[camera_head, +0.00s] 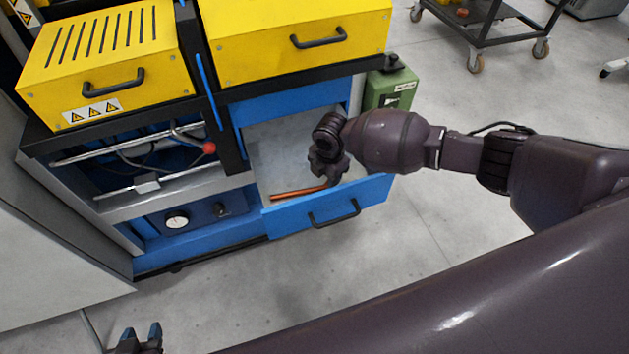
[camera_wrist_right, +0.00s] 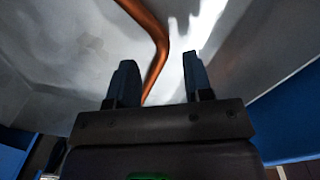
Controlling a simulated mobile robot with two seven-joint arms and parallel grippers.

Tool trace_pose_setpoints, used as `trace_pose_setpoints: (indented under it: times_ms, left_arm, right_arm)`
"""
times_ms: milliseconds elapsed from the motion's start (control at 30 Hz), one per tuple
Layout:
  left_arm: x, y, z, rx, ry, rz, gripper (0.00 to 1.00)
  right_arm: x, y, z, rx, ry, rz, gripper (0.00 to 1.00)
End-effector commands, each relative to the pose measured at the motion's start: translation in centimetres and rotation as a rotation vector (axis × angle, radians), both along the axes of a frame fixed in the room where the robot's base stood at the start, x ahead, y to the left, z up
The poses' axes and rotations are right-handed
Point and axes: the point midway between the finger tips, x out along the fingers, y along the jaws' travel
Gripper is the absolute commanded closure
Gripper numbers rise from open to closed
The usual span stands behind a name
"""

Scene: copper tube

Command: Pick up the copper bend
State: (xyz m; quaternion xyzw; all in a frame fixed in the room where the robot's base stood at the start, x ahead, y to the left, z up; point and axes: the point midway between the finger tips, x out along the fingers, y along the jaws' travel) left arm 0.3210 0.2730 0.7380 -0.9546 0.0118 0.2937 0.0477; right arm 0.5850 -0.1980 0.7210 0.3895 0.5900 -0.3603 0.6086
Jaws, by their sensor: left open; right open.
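The copper bend (camera_head: 293,193) lies in the open blue drawer, close to its front panel. In the head view its right part is hidden by my right gripper (camera_head: 328,182), which reaches down into the drawer from the right. In the right wrist view the copper bend (camera_wrist_right: 160,43) is a bent tube on the grey drawer floor. One leg of it runs down between the two open fingers of my right gripper (camera_wrist_right: 160,82), and nothing shows clamped. My left gripper (camera_head: 140,336) is at the bottom left of the head view, open and empty, far from the drawer.
The drawer's blue front (camera_head: 330,205) with a black handle stands pulled out, and its walls close in around my right gripper. Yellow boxes (camera_head: 290,35) sit on the workbench above. A green box (camera_head: 391,88) is beside the bench. The floor in front is clear.

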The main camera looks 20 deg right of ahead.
Motion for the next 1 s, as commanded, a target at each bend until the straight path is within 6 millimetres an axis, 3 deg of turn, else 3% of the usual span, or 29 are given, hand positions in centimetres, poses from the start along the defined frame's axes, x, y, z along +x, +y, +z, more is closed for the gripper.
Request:
trace_pose_setpoints:
  times_ms: [33, 200, 500, 567, 833, 1000]
  left_arm:
    - [-0.2, 0.0, -0.5, 0.0, 0.007, 0.0, 0.57]
    - [-0.3, 0.0, -1.0, 0.001, 0.016, -0.001, 0.57]
    - [-0.1, 0.0, -0.8, 0.001, 0.012, -0.003, 0.57]
    - [-0.1, 0.0, -0.8, 0.001, 0.011, -0.003, 0.57]
    - [0.0, 0.0, -0.8, 0.001, 0.011, -0.003, 0.57]
    - [0.0, 0.0, -0.8, 0.001, 0.01, -0.003, 0.57]
  right_arm:
    - [0.1, 0.0, -1.2, -0.001, 0.005, -0.001, 0.53]
    - [0.2, 0.1, -3.0, 0.0, 0.003, 0.0, 0.53]
    - [0.4, 0.1, -3.2, 0.0, 0.0, 0.0, 0.53]
    - [0.4, 0.1, -3.2, 0.0, 0.0, 0.0, 0.6]
    - [0.3, 0.1, -3.2, 0.0, 0.0, 0.0, 1.0]
    - [0.3, 0.1, -3.2, 0.0, 0.0, 0.0, 1.0]
